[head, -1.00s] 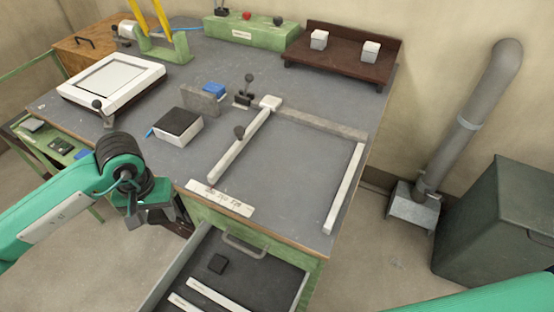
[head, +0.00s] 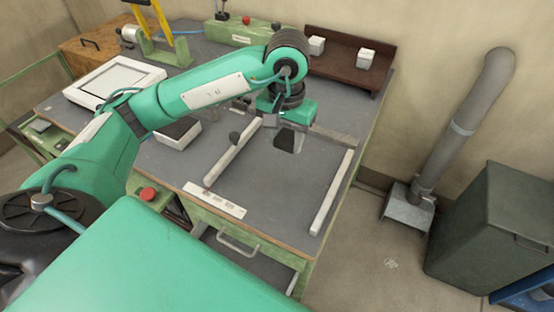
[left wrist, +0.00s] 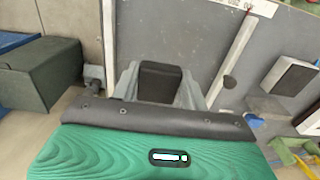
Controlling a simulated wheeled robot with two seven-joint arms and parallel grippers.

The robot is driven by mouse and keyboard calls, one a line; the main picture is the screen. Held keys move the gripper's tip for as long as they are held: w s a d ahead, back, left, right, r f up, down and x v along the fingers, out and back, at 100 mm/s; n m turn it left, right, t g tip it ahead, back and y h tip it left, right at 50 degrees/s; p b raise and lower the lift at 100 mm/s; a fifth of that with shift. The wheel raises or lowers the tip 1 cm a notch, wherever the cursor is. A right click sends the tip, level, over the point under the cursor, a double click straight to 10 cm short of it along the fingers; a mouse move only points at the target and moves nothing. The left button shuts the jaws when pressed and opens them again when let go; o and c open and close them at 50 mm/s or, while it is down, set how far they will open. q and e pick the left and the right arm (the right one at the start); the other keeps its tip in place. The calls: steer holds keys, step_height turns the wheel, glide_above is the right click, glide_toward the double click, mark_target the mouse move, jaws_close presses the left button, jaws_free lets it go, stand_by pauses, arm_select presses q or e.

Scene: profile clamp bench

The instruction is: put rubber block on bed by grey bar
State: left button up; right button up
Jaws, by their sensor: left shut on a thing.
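My left gripper (head: 287,145) is shut on a black rubber block (left wrist: 160,82), which fills the space between its fingers in the left wrist view. In the head view it hangs over the back part of the grey bed (head: 285,190), between two pale side bars. The grey bar (head: 338,137) runs along the back of the bed, and my gripper hides part of it. The block looks raised above the bed, though the exact gap cannot be told. My right gripper is not in view.
A left pale bar (head: 233,151) with a dark-knobbed clamp and a right pale bar (head: 332,192) flank the bed. A white block with a dark top (head: 178,131) lies left. A brown rack (head: 345,63) stands behind. An open drawer (head: 262,265) is below, partly hidden by my arm.

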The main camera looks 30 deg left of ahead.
arm_select(q)
steer(key=shift+r, duration=0.45)
steer(key=p, duration=0.3)
glide_above(283, 194)
step_height(283, 194, down, 16)
step_height(283, 194, down, 3)
steer(key=shift+r+p, duration=0.1)
steer(key=shift+p, duration=0.25)
steer(key=shift+f, duration=0.45)
steer(key=shift+f+b, duration=0.2)
steer(key=shift+b, duration=0.1)
steer(key=o, duration=1)
